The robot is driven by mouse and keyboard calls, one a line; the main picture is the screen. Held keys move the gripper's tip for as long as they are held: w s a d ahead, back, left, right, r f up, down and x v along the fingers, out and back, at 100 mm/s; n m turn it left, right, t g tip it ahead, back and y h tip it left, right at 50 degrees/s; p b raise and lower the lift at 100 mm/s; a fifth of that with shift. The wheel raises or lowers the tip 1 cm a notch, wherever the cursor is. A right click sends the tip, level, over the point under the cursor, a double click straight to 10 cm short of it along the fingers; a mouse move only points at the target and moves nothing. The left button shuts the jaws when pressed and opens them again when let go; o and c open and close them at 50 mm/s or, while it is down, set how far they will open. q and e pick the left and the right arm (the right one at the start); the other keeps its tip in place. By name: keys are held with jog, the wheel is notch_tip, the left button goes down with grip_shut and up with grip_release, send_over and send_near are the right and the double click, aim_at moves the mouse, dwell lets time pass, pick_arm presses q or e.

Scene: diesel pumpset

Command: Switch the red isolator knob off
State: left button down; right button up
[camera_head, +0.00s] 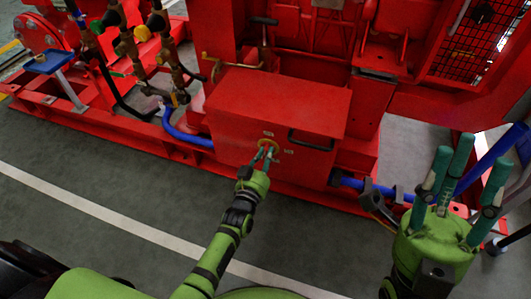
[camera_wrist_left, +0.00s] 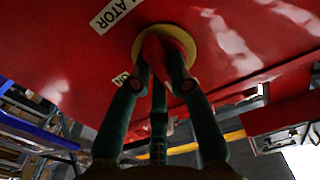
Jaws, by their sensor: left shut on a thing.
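The red isolator knob (camera_wrist_left: 157,50) sits on a round yellow plate (camera_wrist_left: 187,36) on the front of a red box (camera_head: 235,125). In the left wrist view, my left gripper (camera_wrist_left: 160,75) has its teal fingers closed around the knob and largely hides it. A white label (camera_wrist_left: 117,12) ending in "LATOR" is above left of the plate, and a small "ON" label (camera_wrist_left: 121,79) is partly behind a finger. In the head view, my left gripper (camera_head: 266,154) reaches the box front at the yellow plate. My right gripper (camera_head: 464,168) is empty, its fingers spread and pointing up.
A black handle (camera_head: 311,143) is on the box front, right of the knob. Blue pipes (camera_head: 187,136) run beside the box. Brass valves (camera_head: 155,50) and a blue tray (camera_head: 50,62) stand at left. Grey floor in front is clear.

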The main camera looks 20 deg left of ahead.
pick_arm(q)
jog(key=shift+r+n, duration=0.1)
jog(key=shift+n, duration=0.4)
jog(key=c, duration=1.1)
grip_release()
jog(key=shift+c, duration=0.2)
jog(key=s, duration=1.2)
jog(key=shift+a, duration=0.2)
